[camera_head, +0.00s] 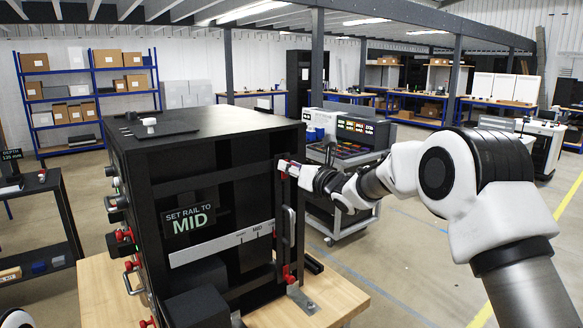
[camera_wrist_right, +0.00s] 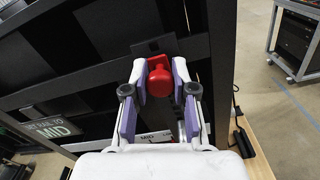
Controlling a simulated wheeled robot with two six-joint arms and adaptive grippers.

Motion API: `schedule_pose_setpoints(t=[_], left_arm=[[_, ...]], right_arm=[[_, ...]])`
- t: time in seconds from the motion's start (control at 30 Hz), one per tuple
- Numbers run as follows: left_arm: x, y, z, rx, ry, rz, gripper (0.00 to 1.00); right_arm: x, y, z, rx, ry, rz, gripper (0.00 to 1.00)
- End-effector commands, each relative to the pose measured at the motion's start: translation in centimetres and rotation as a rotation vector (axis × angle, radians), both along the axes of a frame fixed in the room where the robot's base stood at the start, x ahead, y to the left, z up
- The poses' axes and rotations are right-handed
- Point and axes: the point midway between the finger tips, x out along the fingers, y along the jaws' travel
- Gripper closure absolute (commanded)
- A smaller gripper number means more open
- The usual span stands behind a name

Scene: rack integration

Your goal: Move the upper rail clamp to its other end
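The upper rail clamp has a red knob (camera_wrist_right: 160,78), seen in the right wrist view at the black rack's edge. My right gripper (camera_head: 290,168) is at the upper right front of the rack. In the wrist view its fingertips (camera_wrist_right: 160,70) sit on both sides of the red knob, with no clear gap. In the head view the gripper mostly hides this clamp. A lower red clamp (camera_head: 288,272) shows near the bottom of the rack's right edge. A white marked strip (camera_head: 222,244) crosses the rack front.
The black rack (camera_head: 225,150) stands on a wooden table (camera_head: 335,295). A sign (camera_head: 190,218) on it reads "SET RAIL TO MID". A grey cart (camera_head: 345,190) with equipment stands behind to the right. Red-handled parts (camera_head: 125,236) stick out on the rack's left side.

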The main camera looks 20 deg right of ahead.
Motion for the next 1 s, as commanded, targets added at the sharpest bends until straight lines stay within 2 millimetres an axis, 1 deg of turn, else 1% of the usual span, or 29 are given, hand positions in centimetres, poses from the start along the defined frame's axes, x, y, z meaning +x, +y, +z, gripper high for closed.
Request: schedule_pose_setpoints(t=[0.17, 0.4, 0.63, 0.67, 0.7, 0.73, 1.0], left_arm=[[0.0, 0.0, -0.1, 0.000, 0.000, 0.000, 0.60], [0.0, 0.0, -1.0, 0.000, 0.000, 0.000, 0.60], [0.0, 0.0, -0.8, 0.000, 0.000, 0.000, 0.60], [0.0, 0.0, -0.8, 0.000, 0.000, 0.000, 0.60], [0.0, 0.0, -0.8, 0.000, 0.000, 0.000, 0.60], [0.0, 0.0, -0.8, 0.000, 0.000, 0.000, 0.60], [0.0, 0.0, -0.8, 0.000, 0.000, 0.000, 0.60]], right_arm=[[0.0, -0.1, 0.2, 0.002, -0.001, -0.001, 1.00], [0.0, -0.1, 2.6, 0.002, -0.005, -0.001, 1.00], [0.0, -0.1, 3.1, 0.003, -0.008, -0.001, 1.00], [0.0, -0.1, 3.1, 0.003, -0.008, -0.001, 0.67], [0.0, -0.1, 3.1, 0.003, -0.008, -0.001, 0.53], [0.0, -0.1, 3.1, 0.003, -0.008, -0.001, 0.48], [0.0, -0.1, 2.8, 0.002, -0.003, -0.001, 0.48]])
